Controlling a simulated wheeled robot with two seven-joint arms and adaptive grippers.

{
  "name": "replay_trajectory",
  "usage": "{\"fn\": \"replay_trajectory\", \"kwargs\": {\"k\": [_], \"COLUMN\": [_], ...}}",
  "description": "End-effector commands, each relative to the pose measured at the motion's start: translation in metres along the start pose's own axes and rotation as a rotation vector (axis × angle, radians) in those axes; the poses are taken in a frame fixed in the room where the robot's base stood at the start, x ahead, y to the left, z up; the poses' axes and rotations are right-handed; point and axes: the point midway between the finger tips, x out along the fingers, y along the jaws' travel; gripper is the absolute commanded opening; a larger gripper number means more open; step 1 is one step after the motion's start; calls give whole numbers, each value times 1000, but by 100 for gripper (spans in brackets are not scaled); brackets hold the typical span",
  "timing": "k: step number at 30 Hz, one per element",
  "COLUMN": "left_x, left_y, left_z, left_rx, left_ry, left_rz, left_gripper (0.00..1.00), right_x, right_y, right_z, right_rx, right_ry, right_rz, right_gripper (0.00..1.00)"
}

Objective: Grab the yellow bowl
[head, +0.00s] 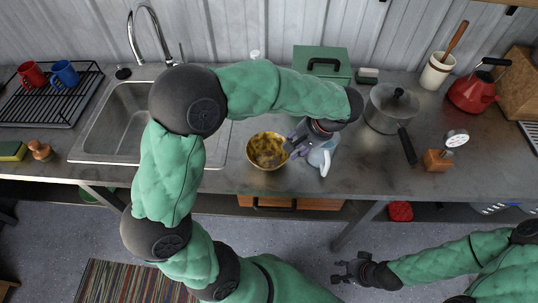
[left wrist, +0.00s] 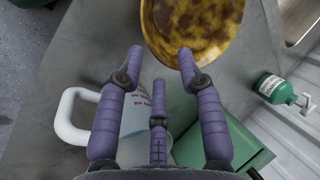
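The yellow bowl (head: 267,152), mottled with dark brown, stands upright on the metal counter, right of the sink. It also shows at the top of the left wrist view (left wrist: 195,25). My left gripper (head: 291,146) is at the bowl's right side, pointing toward it. In the left wrist view, its fingers (left wrist: 160,58) are apart, with nothing held between them. One fingertip overlaps the bowl's rim in that view; I cannot tell whether it touches. My right gripper (head: 342,271) is low in front of the counter, empty, with fingers spread.
A clear jug with a white handle (head: 324,158) stands close beside my left gripper, partly hidden by it. A green box (head: 322,62) and a lidded pot (head: 390,108) stand behind and to the right. The sink (head: 118,125) is left. Counter in front of the jug is bare.

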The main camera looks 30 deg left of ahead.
Motion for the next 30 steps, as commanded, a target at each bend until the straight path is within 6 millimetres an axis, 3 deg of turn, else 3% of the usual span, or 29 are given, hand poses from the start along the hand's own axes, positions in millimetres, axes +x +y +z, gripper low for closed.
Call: {"fn": "replay_trajectory", "kwargs": {"k": [8,17,25,29,30], "left_x": [22,62,64,64,64], "left_y": [2,5,5,5,5], "left_z": [2,4,4,4,4], "left_rx": [0,-1,0,0,0], "left_ry": [-1,-1,0,0,0], "left_rz": [-1,0,0,0,0], "left_gripper": [37,37,37,0,0], "right_x": [8,23,22,22,22], "right_y": [3,8,8,8,8], "right_z": [-1,-2,-2,-2,-2], "right_rx": [0,0,0,0,0], "right_ry": [1,1,1,1,1], "right_rz": [0,0,0,0,0], "right_gripper": [40,40,40,40,40]}}
